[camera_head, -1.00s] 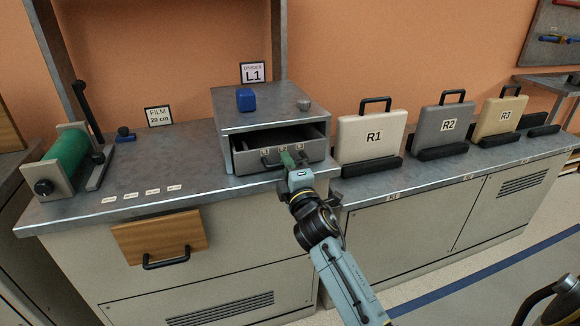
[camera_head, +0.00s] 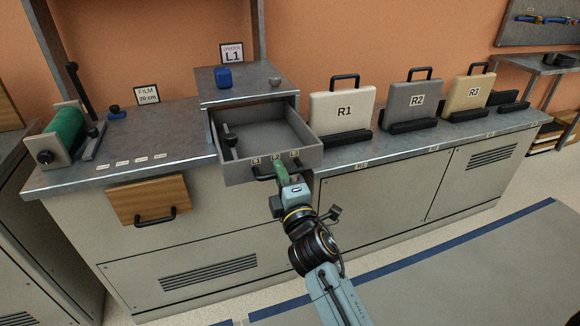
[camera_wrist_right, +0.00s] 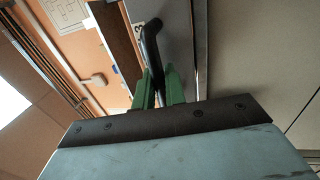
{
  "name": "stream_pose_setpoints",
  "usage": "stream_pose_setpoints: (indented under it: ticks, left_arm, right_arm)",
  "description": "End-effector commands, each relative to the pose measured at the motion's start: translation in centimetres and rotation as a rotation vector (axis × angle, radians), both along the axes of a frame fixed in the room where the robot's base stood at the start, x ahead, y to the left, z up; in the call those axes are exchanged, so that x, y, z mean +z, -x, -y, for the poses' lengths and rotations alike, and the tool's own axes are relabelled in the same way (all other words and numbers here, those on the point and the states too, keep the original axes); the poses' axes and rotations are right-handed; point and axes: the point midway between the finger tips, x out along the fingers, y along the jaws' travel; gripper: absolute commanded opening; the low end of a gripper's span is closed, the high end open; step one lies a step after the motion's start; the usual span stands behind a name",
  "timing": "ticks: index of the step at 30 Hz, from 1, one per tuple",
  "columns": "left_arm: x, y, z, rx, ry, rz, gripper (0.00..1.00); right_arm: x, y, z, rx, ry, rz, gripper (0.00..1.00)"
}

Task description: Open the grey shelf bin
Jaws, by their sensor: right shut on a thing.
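The grey shelf bin (camera_head: 265,137) is a drawer in the grey metal housing (camera_head: 248,88) on the counter. It is pulled well out, and its inside shows from above. A dark object (camera_head: 230,146) is at its left side inside. My right gripper (camera_head: 280,172) is at the bin's front, shut on the dark bar handle (camera_head: 264,177). In the right wrist view the green fingers (camera_wrist_right: 158,88) are at the dark handle (camera_wrist_right: 152,45). My left gripper is not in view.
Cases R1 (camera_head: 341,111), R2 (camera_head: 411,100) and R3 (camera_head: 466,92) stand to the right. A green roll (camera_head: 64,129) and a wooden drawer front (camera_head: 148,200) are on the left.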

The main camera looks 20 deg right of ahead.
Motion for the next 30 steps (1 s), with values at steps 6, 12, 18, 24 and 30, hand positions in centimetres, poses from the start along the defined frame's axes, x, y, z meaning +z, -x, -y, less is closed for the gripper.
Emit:
stream_pose_setpoints:
  ticks: [6,12,18,24,30]
  left_arm:
    - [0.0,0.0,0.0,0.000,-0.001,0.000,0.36]
    - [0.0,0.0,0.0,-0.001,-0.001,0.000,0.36]
    - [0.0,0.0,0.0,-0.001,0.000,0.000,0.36]
    - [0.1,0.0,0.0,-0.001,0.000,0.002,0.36]
    - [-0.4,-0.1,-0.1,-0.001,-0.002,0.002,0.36]
  right_arm:
    - [0.0,0.1,0.0,0.001,0.000,0.001,0.00]
    - [0.0,0.1,0.1,-0.001,0.000,0.001,0.28]
    - [0.0,0.1,0.1,0.000,0.000,0.001,0.30]
    - [-0.2,0.7,0.0,0.000,-0.001,-0.002,0.30]
    - [-0.9,3.7,-0.3,0.000,-0.003,-0.004,0.30]
